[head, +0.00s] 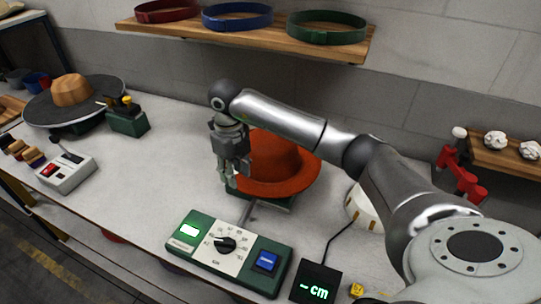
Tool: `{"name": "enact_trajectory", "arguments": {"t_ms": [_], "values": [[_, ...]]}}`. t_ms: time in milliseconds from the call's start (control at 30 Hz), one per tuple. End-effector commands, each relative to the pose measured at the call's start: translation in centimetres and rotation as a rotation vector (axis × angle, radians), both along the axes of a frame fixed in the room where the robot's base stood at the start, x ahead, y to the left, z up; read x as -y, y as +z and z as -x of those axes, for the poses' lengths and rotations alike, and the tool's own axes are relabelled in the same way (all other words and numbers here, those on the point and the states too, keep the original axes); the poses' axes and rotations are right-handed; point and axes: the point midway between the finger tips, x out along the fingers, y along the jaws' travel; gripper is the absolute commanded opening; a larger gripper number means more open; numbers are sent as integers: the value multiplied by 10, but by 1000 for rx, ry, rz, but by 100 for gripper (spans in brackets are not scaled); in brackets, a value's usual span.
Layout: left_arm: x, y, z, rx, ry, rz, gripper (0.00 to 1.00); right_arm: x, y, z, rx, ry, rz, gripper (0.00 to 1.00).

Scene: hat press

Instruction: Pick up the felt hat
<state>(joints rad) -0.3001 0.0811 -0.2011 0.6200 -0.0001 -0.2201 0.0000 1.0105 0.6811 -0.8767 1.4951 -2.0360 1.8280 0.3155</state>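The orange felt hat (281,165) sits on a dark green base in the middle of the table, with its crown up and its brim spread around it. My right gripper (231,182) points down at the hat's left side, with its fingers at the left edge of the brim. The gripper body hides part of the crown and brim there. Whether the fingers are open or closed on the brim is too small to tell. My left gripper is not in view.
A green control box (228,250) with a dial stands in front, beside a black "cm" display (316,282). A shelf (180,30) of coloured bands hangs behind.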

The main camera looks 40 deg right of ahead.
Motion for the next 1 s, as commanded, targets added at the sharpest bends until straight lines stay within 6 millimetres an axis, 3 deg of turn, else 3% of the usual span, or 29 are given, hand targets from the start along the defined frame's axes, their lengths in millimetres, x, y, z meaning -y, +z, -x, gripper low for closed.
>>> {"name": "enact_trajectory", "arguments": {"t_ms": [167, 400, 700, 1000], "values": [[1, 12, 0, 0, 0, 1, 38, 0, -13, 1, -5, 0, -2, 36], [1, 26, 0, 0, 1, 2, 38, 1, -47, 0, -3, 0, -2, 36], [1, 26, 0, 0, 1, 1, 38, 1, -55, -1, 2, 2, -2, 36], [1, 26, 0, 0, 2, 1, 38, 1, -54, -1, 1, 1, -2, 0]]}}
